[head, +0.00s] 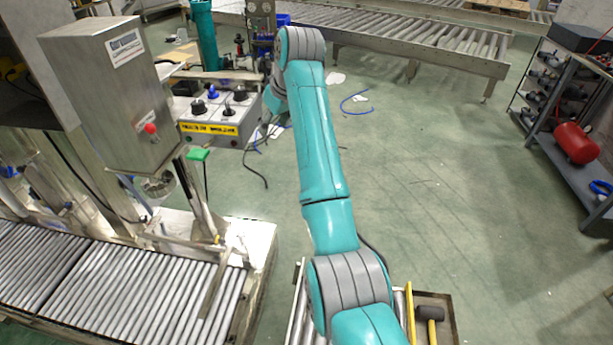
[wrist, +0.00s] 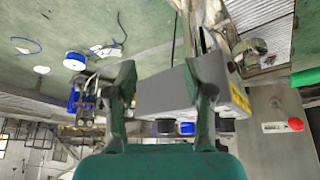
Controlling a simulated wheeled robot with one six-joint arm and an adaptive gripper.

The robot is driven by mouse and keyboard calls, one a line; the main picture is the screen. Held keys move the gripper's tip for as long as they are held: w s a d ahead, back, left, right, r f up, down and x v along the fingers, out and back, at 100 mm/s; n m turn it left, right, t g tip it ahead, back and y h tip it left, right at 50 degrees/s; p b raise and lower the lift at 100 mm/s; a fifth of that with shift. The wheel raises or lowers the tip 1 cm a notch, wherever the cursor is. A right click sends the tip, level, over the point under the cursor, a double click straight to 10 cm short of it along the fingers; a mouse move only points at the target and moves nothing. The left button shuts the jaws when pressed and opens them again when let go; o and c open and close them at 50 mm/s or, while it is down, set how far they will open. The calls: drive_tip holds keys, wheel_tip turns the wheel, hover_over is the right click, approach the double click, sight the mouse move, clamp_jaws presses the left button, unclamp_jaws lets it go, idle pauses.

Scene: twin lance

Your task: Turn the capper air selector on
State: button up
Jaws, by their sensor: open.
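The grey control box (head: 215,122) hangs left of my arm in the head view, with a yellow label strip and several knobs on its top. One knob is blue (head: 212,92); a black knob (head: 198,108) and other black ones sit around it. I cannot read which is the capper air selector. In the wrist view the box (wrist: 165,92) shows between and behind the fingers, with the blue knob (wrist: 187,128) and black knobs (wrist: 165,127) along its lower edge. My gripper (wrist: 163,75) is open and empty, its fingers apart. Its tips are mostly hidden in the head view.
A steel cabinet (head: 115,90) with a red button (head: 151,128) stands left of the box. A green button (head: 198,154) is below it. Roller conveyors (head: 130,295) lie at front left and at the back. Open floor (head: 450,180) is to the right, before a shelf with a red tank (head: 576,143).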

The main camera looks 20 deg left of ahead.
drive_tip(key=d+f+m, duration=0.1)
drive_tip(key=d+f, duration=0.2)
drive_tip(key=f, duration=0.4)
drive_tip(key=w+d+f+m+t, duration=0.1)
drive_tip(key=d+f, duration=0.3)
drive_tip(key=f, duration=0.4)
drive_tip(key=shift+w+f+t, duration=0.15)
drive_tip(key=shift+w+t, duration=0.1)
drive_tip(key=shift+t, duration=0.05)
